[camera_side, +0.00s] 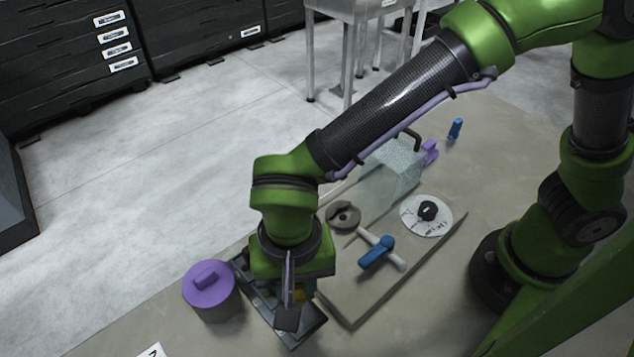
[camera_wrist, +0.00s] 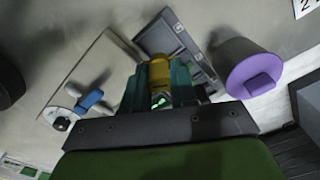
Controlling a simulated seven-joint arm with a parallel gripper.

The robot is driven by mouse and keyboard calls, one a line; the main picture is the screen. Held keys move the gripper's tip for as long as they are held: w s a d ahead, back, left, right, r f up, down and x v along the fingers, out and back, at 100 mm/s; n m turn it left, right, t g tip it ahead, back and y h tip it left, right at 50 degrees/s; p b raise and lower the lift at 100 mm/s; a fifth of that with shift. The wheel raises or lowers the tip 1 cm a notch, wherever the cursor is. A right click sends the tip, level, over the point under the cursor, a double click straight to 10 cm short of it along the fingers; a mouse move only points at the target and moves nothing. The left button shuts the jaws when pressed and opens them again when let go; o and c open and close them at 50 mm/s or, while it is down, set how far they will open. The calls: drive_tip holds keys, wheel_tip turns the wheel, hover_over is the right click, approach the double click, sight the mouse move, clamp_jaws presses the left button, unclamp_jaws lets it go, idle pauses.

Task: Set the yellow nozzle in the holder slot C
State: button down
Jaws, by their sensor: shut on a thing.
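My gripper (camera_wrist: 160,100) is shut on the yellow nozzle (camera_wrist: 161,72), which shows between its teal fingers in the wrist view. In the side view only a small yellow patch of the nozzle (camera_side: 299,295) shows beside my gripper. The dark grey holder (camera_side: 297,333) lies under and around my gripper in the side view. In the wrist view the holder (camera_wrist: 150,38) lies just beyond the nozzle, with some slots visible.
A purple lidded canister (camera_side: 210,292) stands close to the left of the holder. A grey tray (camera_side: 345,318) lies to the right, with a blue-handled tool (camera_side: 377,252) on it.

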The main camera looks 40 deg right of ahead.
sight(298, 299)
drive_tip(key=shift+f, duration=2.2)
drive_tip(key=shift+f, duration=0.15)
drive_tip(key=shift+f, duration=0.35)
drive_tip(key=shift+f, duration=0.25)
drive_tip(key=shift+f, duration=0.2)
drive_tip(key=shift+f, duration=0.1)
idle(0.4)
drive_tip(key=shift+c, duration=2.1)
unclamp_jaws()
drive_tip(key=shift+r, duration=3.75)
